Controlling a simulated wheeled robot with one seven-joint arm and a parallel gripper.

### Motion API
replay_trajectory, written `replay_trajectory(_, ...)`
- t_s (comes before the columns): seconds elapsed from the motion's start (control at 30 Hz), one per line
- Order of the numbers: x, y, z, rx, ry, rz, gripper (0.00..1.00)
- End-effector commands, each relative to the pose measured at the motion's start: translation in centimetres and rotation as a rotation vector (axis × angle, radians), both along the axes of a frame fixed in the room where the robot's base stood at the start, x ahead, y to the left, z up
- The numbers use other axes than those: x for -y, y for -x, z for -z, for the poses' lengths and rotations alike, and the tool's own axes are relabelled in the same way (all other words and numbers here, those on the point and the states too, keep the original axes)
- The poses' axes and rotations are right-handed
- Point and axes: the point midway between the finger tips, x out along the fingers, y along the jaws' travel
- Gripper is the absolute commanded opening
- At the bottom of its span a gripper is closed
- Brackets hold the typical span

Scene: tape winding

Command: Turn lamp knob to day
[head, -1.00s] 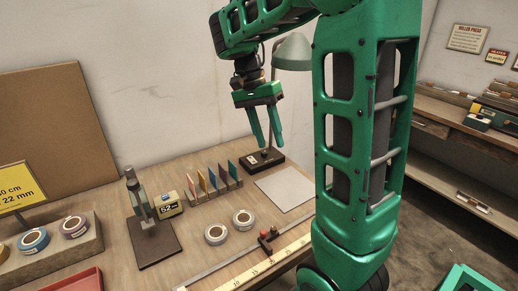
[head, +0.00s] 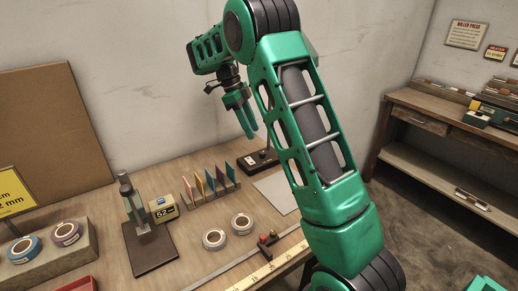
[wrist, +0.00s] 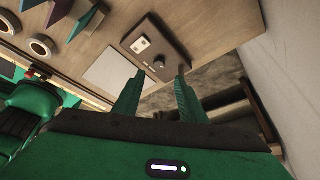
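The lamp's dark base (head: 256,161) stands at the back right of the workbench in the head view, with its shade hidden behind my arm. The wrist view shows the base (wrist: 172,38) with a small white label plate (wrist: 140,43) and a round dark knob (wrist: 159,62). The knob's setting is too small to read. My gripper (head: 250,134) hangs above the lamp base with its fingers apart and empty. In the wrist view my gripper (wrist: 161,72) frames the knob between its fingertips, apparently not touching it.
A pale sheet (head: 278,192) lies in front of the lamp base. A rack of coloured cards (head: 210,185), two tape rolls (head: 214,238) and a tape stand (head: 148,235) are to the left. A ruler (head: 262,272) runs along the bench front.

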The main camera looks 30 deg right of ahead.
Motion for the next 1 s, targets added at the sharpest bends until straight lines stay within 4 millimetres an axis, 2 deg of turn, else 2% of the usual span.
replay_trajectory(0.3,1.4,1.6,4.9,-0.002,-0.002,0.0,0.38)
replay_trajectory(0.5,2.0,2.3,7.1,-0.001,-0.002,-0.002,0.38)
replay_trajectory(0.7,2.1,2.5,8.0,0.001,-0.002,-0.003,0.38)
replay_trajectory(0.93,2.1,2.5,8.0,0.001,-0.002,-0.003,0.38)
replay_trajectory(0.97,2.1,2.5,8.0,0.001,-0.002,-0.003,0.33)
replay_trajectory(1.0,2.1,2.5,8.0,0.001,-0.002,-0.003,0.24)
